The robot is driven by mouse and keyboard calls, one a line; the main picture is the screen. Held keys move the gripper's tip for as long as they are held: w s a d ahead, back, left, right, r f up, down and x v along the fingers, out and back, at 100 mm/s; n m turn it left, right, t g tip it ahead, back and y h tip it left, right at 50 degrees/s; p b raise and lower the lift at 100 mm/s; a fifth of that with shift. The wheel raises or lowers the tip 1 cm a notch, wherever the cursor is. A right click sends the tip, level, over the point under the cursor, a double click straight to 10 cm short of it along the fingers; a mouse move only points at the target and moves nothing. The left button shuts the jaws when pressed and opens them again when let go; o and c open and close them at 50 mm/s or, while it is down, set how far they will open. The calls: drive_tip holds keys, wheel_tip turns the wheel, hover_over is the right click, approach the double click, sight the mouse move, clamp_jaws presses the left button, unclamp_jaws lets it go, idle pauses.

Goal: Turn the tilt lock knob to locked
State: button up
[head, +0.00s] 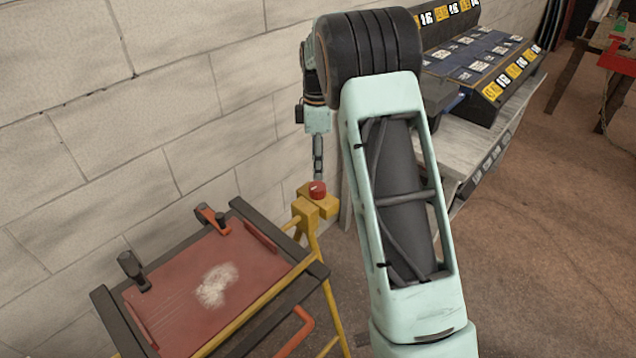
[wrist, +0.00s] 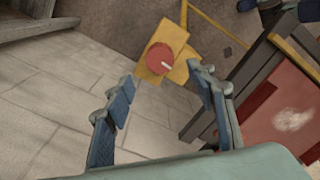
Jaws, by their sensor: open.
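The tilt lock knob (head: 317,189) is a round red knob on a yellow bracket (head: 305,212) at the right corner of the bench frame. In the wrist view the red knob (wrist: 160,58) shows from above, with a pale pointer line running from its middle toward the right. My gripper (head: 318,170) is just above the knob in the head view, pointing down. In the wrist view my gripper (wrist: 160,88) is open, its blue-padded fingers spread wide with nothing between them. The knob lies beyond the fingertips, and I see no contact.
A red panel (head: 200,285) in a dark frame with yellow legs stands left of the knob. An orange-handled clamp (head: 213,218) and a black one (head: 132,268) sit on its edge. A block wall (head: 150,120) is close behind.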

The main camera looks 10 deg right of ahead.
sight(317, 186)
wheel_tip(317, 186, down, 8)
drive_tip(key=shift+f+p, duration=0.1)
drive_tip(key=shift+p, duration=0.25)
drive_tip(key=c, duration=1.2)
drive_tip(key=shift+o, duration=0.2)
